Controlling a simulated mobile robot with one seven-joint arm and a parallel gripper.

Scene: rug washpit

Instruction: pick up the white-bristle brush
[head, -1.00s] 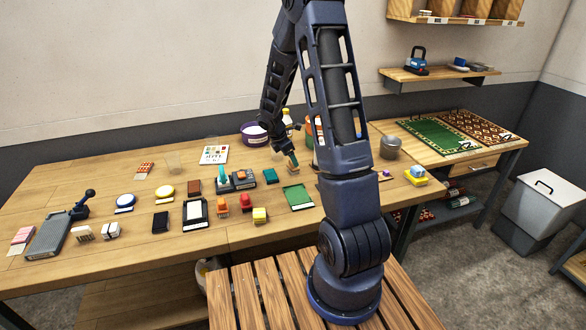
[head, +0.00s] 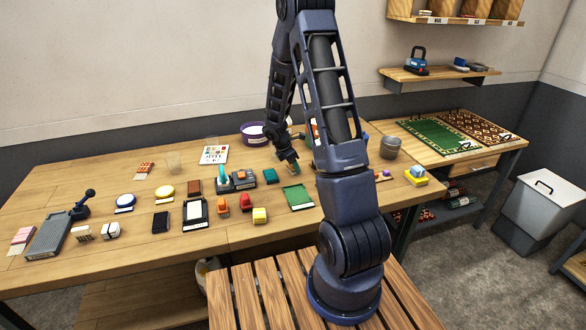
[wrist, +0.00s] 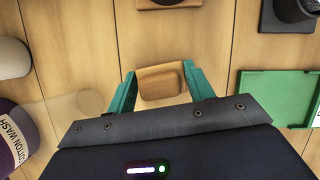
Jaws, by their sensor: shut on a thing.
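My gripper (wrist: 163,92) has its two teal fingers on either side of a small wooden-backed brush (wrist: 160,82) and is shut on it. In the head view my gripper (head: 288,160) is over the back middle of the long table, and the brush (head: 293,169) is a small tan patch at the fingertips. The bristles are hidden beneath the wooden back, so I cannot see their colour. I cannot tell whether the brush is touching the table or just above it.
The long wooden table (head: 140,258) holds many small items. A purple tub (head: 253,133) stands behind, and a grey can (head: 390,147) to the right.

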